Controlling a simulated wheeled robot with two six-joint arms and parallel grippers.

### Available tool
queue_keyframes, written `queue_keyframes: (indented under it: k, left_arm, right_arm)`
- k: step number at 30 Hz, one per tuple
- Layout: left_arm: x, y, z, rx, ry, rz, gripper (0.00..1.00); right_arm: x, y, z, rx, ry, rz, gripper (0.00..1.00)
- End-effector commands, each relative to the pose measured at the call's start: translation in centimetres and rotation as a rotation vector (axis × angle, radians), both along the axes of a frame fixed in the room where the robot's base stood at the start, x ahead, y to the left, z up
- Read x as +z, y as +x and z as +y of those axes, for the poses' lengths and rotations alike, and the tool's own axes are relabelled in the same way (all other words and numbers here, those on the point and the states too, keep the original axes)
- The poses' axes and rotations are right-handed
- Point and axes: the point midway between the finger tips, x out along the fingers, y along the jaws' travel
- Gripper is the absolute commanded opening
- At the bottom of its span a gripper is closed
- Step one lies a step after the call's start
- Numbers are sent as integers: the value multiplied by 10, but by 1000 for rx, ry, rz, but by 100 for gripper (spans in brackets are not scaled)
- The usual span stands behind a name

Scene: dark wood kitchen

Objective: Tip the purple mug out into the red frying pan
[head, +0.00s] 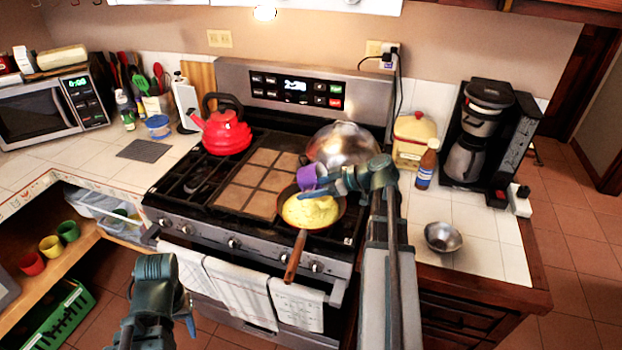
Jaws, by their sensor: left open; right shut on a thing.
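The purple mug (307,176) is held tilted just above the red frying pan (297,249), near its back edge. My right gripper (322,183) is shut on the mug, reaching in from the right. The pan sits on the front of the stove, its brown handle pointing toward me. A yellow mass (310,211) fills most of the pan. The inside of the mug cannot be made out clearly. My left gripper (160,330) is open and empty at the bottom left, low in front of the stove and far from the pan.
A silver domed lid or bowl (343,143) sits right behind the mug. A red kettle (222,131) stands at the back left of the stove. A brown bottle (427,165) and a metal bowl (443,237) stand on the right counter. Towels (240,292) hang in front.

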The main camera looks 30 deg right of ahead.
Motion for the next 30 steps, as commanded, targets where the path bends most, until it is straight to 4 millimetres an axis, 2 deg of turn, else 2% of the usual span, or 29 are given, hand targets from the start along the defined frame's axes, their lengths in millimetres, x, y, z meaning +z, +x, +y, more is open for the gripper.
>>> queue_keyframes:
  k: [1,18,25,30]
  left_arm:
    - [15,0,0,0,0,0,50]
    - [96,0,0,-2,0,0,50]
    - [118,0,0,-2,0,0,50]
    - [123,0,0,0,-1,0,50]
  right_arm:
    - [9,1,1,1,-26,24,0]
    - [10,12,10,6,-402,401,0]
    - [11,13,10,3,-588,586,0]
    - [12,10,7,2,-687,687,0]
